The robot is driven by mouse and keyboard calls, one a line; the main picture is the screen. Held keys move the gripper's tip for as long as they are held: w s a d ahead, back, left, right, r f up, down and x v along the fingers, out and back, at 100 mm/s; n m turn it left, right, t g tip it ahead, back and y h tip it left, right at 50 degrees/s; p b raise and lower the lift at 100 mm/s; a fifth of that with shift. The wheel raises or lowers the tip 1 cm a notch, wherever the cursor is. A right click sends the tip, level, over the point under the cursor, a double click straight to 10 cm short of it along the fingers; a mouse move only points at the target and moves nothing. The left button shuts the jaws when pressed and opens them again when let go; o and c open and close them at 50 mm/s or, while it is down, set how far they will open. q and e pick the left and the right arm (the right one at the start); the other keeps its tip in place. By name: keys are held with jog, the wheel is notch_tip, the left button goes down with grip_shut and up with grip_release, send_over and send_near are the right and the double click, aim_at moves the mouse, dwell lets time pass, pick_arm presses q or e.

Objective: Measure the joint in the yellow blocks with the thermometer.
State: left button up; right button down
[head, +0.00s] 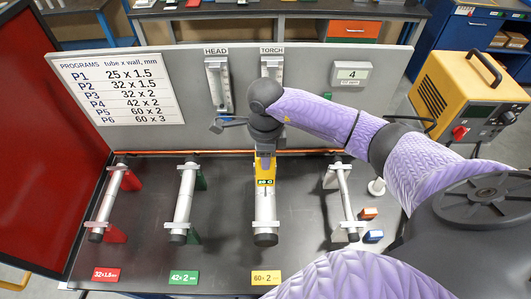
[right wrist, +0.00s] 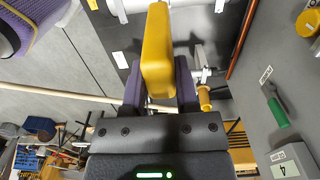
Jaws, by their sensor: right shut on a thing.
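My right gripper (head: 265,155) is shut on a yellow thermometer with a small display (head: 264,181). It holds it over the back part of the thick tube (head: 265,208) behind the yellow 60x2 label (head: 266,278). In the right wrist view the yellow thermometer body (right wrist: 157,50) stands between the dark fingers of the right gripper (right wrist: 158,85). The thermometer and gripper cover the back of this tube, so the yellow blocks and the joint cannot be made out. I cannot tell whether the thermometer touches the tube. My left gripper is out of view.
Tubes with red blocks (head: 116,235) and green blocks (head: 193,236) lie to the left. Another tube (head: 345,200) lies to the right, beside small orange (head: 368,213) and blue (head: 373,236) pieces. A copper pipe (head: 180,153) runs along the back, below the grey panel (head: 190,133).

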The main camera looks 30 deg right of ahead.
jog(key=shift+f, duration=0.15)
jog(key=shift+f+b, duration=0.2)
jog(key=shift+b, duration=0.25)
jog(key=shift+f, duration=0.25)
dwell(0.7)
dwell(1.4)
jog(key=shift+r+p, duration=2)
jog(key=shift+r, duration=1.1)
jog(key=shift+f, duration=0.1)
